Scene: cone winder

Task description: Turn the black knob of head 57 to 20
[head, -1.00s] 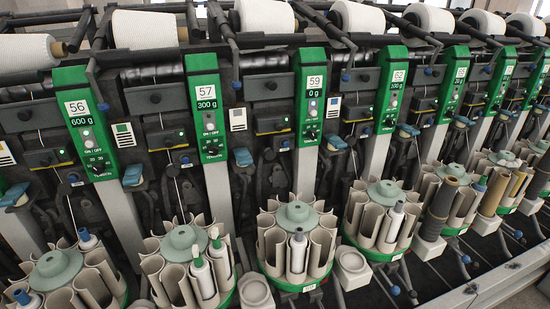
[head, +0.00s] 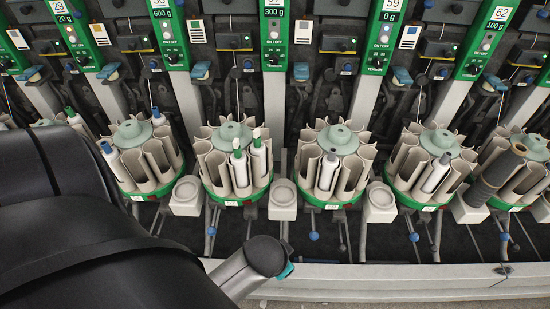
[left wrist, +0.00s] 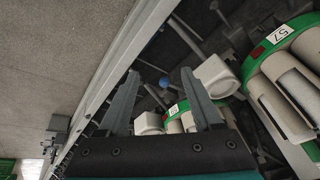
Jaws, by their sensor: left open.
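The green panel of head 57 (head: 276,32) stands at the top middle of the head view, its number cut by the top edge and its display reading 300 g. Its small black knob (head: 274,58) sits low on the panel; its setting is too small to read. My left gripper (left wrist: 159,76) shows in the left wrist view, open and empty, its two grey fingers apart. It points at the floor-level front of the machine, near a magazine plate marked 57 (left wrist: 283,33), away from the panel. The right gripper is not in view.
Round bobbin magazines (head: 335,165) stand in a row below the panels, with white cups (head: 282,199) between them. A pale rail (head: 400,278) runs along the machine's front. My dark left arm covers the lower left. Thin levers with blue balls (head: 314,236) stick out low.

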